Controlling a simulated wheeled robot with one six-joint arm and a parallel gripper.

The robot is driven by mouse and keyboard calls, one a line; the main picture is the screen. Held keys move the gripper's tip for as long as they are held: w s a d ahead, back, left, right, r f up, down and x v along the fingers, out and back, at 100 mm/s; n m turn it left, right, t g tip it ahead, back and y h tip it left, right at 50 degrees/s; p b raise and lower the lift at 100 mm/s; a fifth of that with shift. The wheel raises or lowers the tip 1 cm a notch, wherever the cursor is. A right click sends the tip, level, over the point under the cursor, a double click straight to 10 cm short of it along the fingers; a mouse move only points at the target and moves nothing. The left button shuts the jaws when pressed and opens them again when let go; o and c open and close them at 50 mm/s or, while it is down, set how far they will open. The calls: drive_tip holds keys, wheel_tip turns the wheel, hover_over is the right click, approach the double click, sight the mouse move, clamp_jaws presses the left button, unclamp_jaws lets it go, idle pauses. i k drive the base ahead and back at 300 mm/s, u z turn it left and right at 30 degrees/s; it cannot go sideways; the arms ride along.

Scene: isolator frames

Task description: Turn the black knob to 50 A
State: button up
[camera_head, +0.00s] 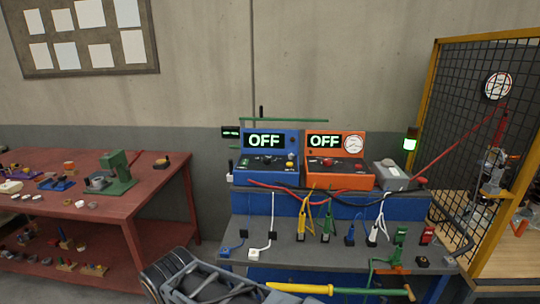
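A blue unit (243,177) and an orange unit (335,182) stand side by side on the blue bench's raised shelf. Both displays read OFF. The blue unit's panel has small dark controls (267,162), with a yellow one at its right. The orange unit has a red knob (328,162), small dark controls and a round white dial (353,144). The controls are too small to tell which is the black knob or where it points. My gripper (262,294) is low at the bottom edge, in front of the bench and well apart from both units; its fingers are unclear.
Red and black cables run along the shelf's front. Several plugs and clamps, a yellow-and-green rod (325,289) and a grey box (391,176) are around the bench. A mesh cage (470,110) stands right, a red table (150,185) left.

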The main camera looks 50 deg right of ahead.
sight(267, 160)
drive_tip(key=z, duration=0.55)
drive_tip(key=i, duration=0.65)
drive_tip(key=z, duration=0.8)
